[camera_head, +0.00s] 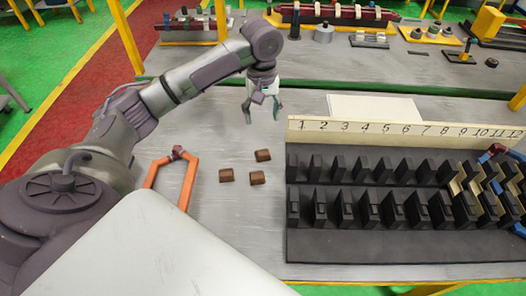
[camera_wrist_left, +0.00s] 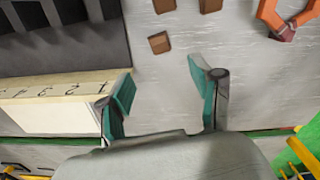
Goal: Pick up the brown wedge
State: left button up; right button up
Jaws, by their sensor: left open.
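Three small brown wedges lie close together on the grey table in the head view: a left wedge (camera_head: 227,175), a lower right wedge (camera_head: 257,178) and an upper right wedge (camera_head: 263,155). In the left wrist view one wedge (camera_wrist_left: 159,42) lies ahead of the fingers, and two more are cut by the top edge. My left gripper (camera_head: 262,108) is open and empty above the table, behind the wedges in the head view. Its teal fingertips (camera_wrist_left: 160,85) are apart with bare table between them. My right gripper is not in view.
A black slotted stator block (camera_head: 400,243) with a numbered strip (camera_head: 400,132) stands right of the wedges. An orange V-shaped piece (camera_head: 189,180) lies to their left. A pale flat panel (camera_head: 374,108) lies behind the strip. The table around the wedges is clear.

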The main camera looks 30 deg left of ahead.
pick_arm(q)
notch_tip(320, 180, down, 2)
jog(key=b, duration=0.2)
send_over(263, 151)
jog(key=shift+n, duration=0.3)
jog(key=f, duration=0.8)
jog(key=shift+s+a+f+p, duration=0.15)
jog(key=shift+s+a+p, duration=0.1)
jog(key=shift+s+p, duration=0.1)
jog(key=f, duration=0.1)
jog(key=f+p, duration=0.1)
jog(key=f, duration=0.3)
jog(key=shift+w+d+f, duration=0.2)
jog(key=shift+w+d, duration=0.05)
jog(key=shift+d, duration=0.05)
jog(key=shift+f, duration=0.2)
grip_shut()
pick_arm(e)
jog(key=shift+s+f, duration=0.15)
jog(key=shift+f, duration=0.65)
